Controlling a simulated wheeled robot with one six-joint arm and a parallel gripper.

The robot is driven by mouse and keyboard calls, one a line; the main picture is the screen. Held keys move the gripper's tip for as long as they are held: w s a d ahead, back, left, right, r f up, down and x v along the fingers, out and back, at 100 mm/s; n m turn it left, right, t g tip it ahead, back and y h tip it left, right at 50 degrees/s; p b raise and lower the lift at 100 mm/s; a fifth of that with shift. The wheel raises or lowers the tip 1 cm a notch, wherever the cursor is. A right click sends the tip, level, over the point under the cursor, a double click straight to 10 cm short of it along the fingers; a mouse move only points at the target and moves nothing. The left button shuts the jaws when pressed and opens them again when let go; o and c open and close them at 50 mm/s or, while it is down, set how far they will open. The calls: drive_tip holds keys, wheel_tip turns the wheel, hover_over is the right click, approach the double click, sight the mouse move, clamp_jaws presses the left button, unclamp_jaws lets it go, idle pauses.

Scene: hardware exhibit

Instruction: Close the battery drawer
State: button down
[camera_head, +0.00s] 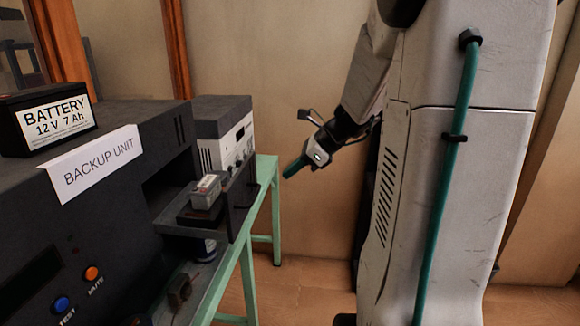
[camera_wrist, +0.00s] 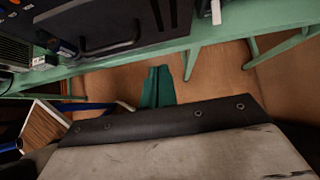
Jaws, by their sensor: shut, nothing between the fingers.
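The backup unit (camera_head: 120,215) is a dark box on the bench at left in the head view. Its battery drawer (camera_head: 243,205) stands open, pulled out to the right, with a dark front and a handle. A small grey block with a pale label (camera_head: 206,192) rests on the drawer. My gripper (camera_head: 291,170) has teal fingers and is shut and empty. It is in the air to the right of the drawer front, apart from it. In the wrist view, the shut fingers (camera_wrist: 157,88) point toward the bench edge, and a dark panel with a bar handle (camera_wrist: 108,48) lies beyond them.
A battery (camera_head: 55,118) sits on top of the unit. A grey device (camera_head: 222,135) stands behind the drawer on the green bench (camera_head: 262,172). A small jar (camera_head: 205,248) is below the drawer. Floor (camera_head: 305,295) shows clear between bench and my body.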

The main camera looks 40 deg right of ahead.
sight(251, 190)
drive_tip(key=w+a+f, duration=0.1)
drive_tip(key=w, duration=0.1)
drive_tip(key=w+a+f, duration=0.3)
drive_tip(key=w, duration=0.1)
drive_tip(key=shift+a+f, duration=0.15)
drive_tip(key=shift+a, duration=0.25)
drive_tip(key=shift+w+a, duration=0.2)
drive_tip(key=shift+w, duration=0.1)
